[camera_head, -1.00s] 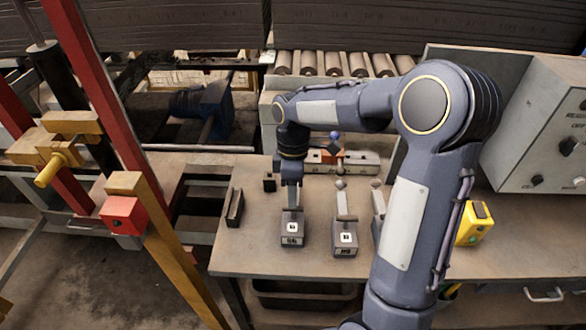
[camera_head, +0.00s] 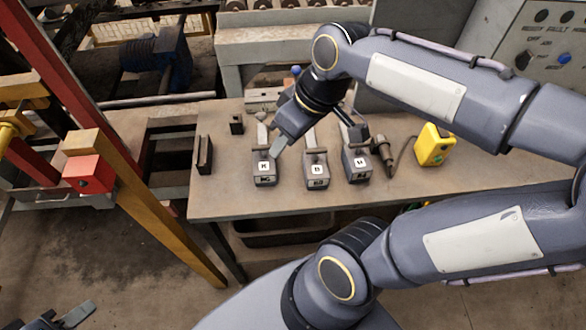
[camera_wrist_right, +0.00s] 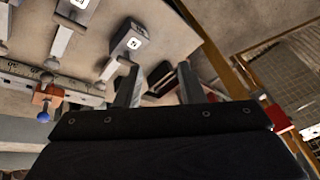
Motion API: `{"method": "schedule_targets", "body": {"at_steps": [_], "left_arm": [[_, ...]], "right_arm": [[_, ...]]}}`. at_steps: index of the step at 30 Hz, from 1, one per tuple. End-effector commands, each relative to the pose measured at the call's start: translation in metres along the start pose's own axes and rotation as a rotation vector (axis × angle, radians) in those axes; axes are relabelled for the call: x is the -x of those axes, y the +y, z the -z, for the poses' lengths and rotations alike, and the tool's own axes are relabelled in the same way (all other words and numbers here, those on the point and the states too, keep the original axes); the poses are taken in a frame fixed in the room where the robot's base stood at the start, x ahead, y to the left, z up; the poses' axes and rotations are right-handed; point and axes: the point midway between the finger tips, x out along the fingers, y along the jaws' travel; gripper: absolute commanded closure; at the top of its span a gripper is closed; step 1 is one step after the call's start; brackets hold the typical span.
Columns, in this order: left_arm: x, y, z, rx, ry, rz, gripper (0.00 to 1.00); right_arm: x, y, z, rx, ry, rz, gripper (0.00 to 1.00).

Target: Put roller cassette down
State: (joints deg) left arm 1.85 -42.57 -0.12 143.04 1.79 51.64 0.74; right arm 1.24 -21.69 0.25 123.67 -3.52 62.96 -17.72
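The nearest cassette (camera_wrist_right: 122,48) stands free beyond the left finger. My left gripper (camera_head: 70,316) is at the bottom left corner, away from the table, partly cut off.
A dark slotted block (camera_head: 204,155) stands left of the cassettes. The front strip of the table (camera_head: 240,209) is clear. A red and yellow frame (camera_head: 90,174) stands at left.

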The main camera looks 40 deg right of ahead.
Motion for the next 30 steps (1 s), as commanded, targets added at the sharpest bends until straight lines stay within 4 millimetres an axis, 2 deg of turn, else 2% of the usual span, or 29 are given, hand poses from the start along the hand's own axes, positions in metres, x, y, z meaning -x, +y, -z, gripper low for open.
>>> {"method": "schedule_targets", "body": {"at_steps": [1,3,6,9,30], "left_arm": [[0.0,0.0,0.0,0.0,0.0,0.0,0.64],[0.0,0.0,0.0,0.0,0.0,0.0,0.64],[0.0,0.0,0.0,0.0,0.0,0.0,0.64],[0.0,0.0,0.0,0.0,0.0,0.0,0.64],[0.0,0.0,0.0,0.0,0.0,0.0,0.64]], "right_arm": [[-0.002,-0.009,-0.018,-0.086,0.061,0.001,0.64],[-0.008,-0.02,-0.034,-0.194,0.126,0.011,0.64],[-0.016,-0.03,-0.05,-0.307,0.191,0.027,0.64],[-0.021,-0.035,-0.057,-0.369,0.226,0.037,0.64],[-0.023,-0.036,-0.059,-0.388,0.234,0.041,0.64]]}}
